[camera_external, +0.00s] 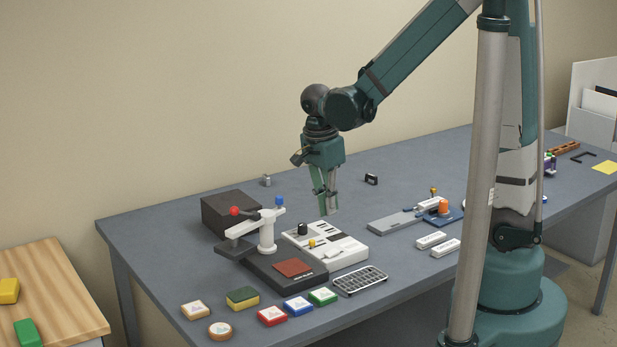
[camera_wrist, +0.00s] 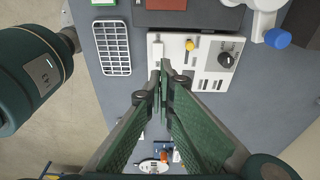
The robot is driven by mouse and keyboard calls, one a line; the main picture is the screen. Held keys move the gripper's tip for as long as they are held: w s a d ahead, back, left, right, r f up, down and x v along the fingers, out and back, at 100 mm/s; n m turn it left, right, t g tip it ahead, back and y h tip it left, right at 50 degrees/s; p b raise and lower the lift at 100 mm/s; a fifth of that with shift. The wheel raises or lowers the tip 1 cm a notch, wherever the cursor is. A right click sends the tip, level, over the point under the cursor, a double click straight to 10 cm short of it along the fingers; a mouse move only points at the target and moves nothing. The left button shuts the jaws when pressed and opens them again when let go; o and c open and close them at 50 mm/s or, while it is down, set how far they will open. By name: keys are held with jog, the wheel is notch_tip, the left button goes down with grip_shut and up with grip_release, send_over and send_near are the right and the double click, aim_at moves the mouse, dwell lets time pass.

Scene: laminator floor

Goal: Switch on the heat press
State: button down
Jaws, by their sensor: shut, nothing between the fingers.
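In the wrist view the box (camera_wrist: 212,78) shows the dial (camera_wrist: 227,60), the yellow knob (camera_wrist: 190,44) and a white raised piece (camera_wrist: 157,50). My gripper (camera_external: 330,211) is shut and empty, above the box's back right part. Its fingertips (camera_wrist: 165,66) partly cover the box edge.
A wire rack (camera_external: 360,280) lies in front of the box. Several coloured blocks (camera_external: 297,306) line the front edge. A dark block (camera_external: 225,212) stands behind the press. A grey plate (camera_external: 396,222) and white bars (camera_external: 431,240) lie to the right.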

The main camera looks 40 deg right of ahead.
aim_at(334, 249)
jog(key=shift+d+f+b, duration=0.2)
jog(key=shift+d+f, duration=0.05)
jog(key=shift+f, duration=1.6)
jog(key=shift+d+f+b, duration=0.25)
jog(key=shift+f, duration=1.6)
jog(key=shift+d+f+b, duration=0.2)
jog(key=shift+d+f, duration=0.05)
jog(key=shift+f, duration=1.6)
jog(key=shift+d+f, duration=0.1)
